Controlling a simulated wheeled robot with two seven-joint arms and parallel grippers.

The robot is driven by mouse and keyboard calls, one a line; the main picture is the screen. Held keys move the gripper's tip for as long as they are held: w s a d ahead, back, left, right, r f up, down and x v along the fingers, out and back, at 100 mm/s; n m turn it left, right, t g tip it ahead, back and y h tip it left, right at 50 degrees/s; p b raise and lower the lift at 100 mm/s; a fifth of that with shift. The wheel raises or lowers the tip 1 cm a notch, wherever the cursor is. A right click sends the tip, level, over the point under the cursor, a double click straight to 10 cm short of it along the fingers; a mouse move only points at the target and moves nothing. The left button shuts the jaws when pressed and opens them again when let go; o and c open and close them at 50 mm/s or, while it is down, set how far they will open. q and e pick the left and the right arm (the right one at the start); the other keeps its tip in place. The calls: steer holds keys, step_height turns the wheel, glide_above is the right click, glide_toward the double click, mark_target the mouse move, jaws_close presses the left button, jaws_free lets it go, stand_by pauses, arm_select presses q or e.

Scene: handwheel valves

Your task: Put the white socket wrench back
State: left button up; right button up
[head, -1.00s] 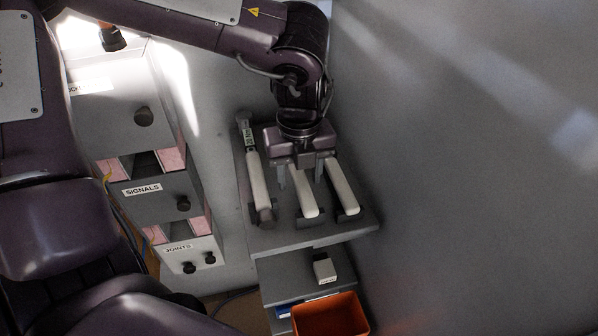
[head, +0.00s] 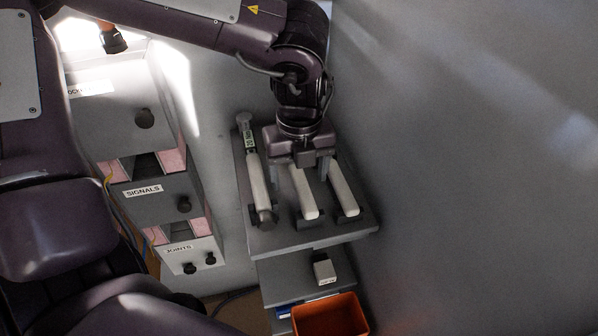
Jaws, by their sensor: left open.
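Three tools with white handles lie side by side in dark holders on a grey shelf (head: 285,241). The left tool (head: 258,185) has a green label near its far end. The middle tool (head: 304,196) lies under my left gripper (head: 300,172), which hides its far end. The right tool (head: 344,190) lies just right of the gripper. I cannot tell from the heads which one is the socket wrench. My left gripper is open and points down, with its fingers on either side of the middle handle and apart from it. My right gripper is not in view.
Below the shelf are a lower shelf with a small white block (head: 324,270) and an orange bin (head: 331,317). Grey cabinets (head: 160,205) with black knobs and labels stand to the left. A bare grey wall (head: 470,180) closes the right side.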

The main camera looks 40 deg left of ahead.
arm_select(q)
steer(key=shift+r+p, duration=1.45)
steer(key=shift+r, duration=1.2)
step_height(320, 180, up, 8)
steer(key=b, duration=0.1)
steer(key=shift+s+d+f, duration=0.1)
steer(key=shift+f, duration=0.1)
